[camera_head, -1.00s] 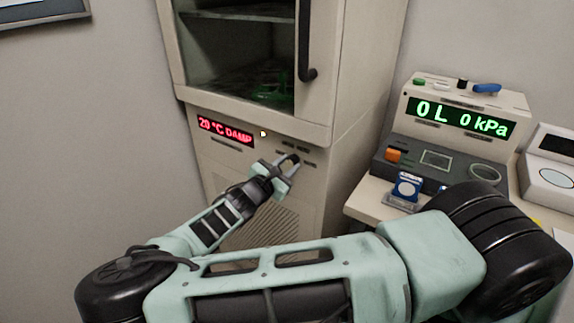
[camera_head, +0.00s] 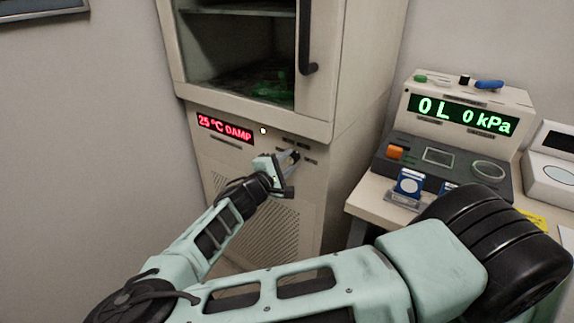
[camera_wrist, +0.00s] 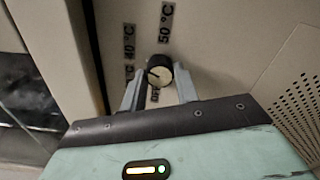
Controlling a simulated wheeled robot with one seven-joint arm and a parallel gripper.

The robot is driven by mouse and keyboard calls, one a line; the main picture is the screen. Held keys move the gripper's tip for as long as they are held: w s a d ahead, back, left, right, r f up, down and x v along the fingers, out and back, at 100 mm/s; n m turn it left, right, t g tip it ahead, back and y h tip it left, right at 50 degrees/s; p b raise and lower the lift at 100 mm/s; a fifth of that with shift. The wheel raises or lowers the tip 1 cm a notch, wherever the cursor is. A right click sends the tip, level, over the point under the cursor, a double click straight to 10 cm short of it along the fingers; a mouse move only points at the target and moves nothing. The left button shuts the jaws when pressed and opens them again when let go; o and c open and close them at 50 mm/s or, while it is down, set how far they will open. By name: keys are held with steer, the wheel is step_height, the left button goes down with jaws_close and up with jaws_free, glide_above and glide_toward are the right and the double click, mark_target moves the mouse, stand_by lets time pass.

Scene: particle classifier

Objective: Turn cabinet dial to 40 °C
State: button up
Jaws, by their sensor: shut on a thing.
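The cabinet (camera_head: 330,85) stands ahead with its red display (camera_head: 224,128) reading "25 °C DAMP". The dial (camera_wrist: 160,70) is a small round knob with a dark rim and a pale face, on the cabinet front. Labels "40 °C" (camera_wrist: 129,43) and "50 °C" (camera_wrist: 167,22) are near it in the wrist view; other labels are partly hidden by my fingers. My gripper (camera_head: 292,157) is at the dial, and in the wrist view its two fingers (camera_wrist: 160,90) are on either side of the knob, shut on it. In the head view the dial is mostly hidden.
The cabinet's upper compartment holds something green (camera_head: 272,90) behind a door with a black handle (camera_head: 307,45). At right, a table carries a console (camera_head: 462,120) reading "0 L 0 kPa" and small blue-and-white items (camera_head: 409,182). A vent grille (camera_wrist: 300,110) is beside the dial.

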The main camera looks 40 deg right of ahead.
steer(key=shift+m, duration=0.6)
steer(key=o, duration=1)
steer(key=shift+c, duration=0.2)
steer(key=b+v, duration=0.2)
steer(key=v, duration=1.5)
steer(key=shift+s, duration=0.2)
steer(key=shift+a, duration=0.15)
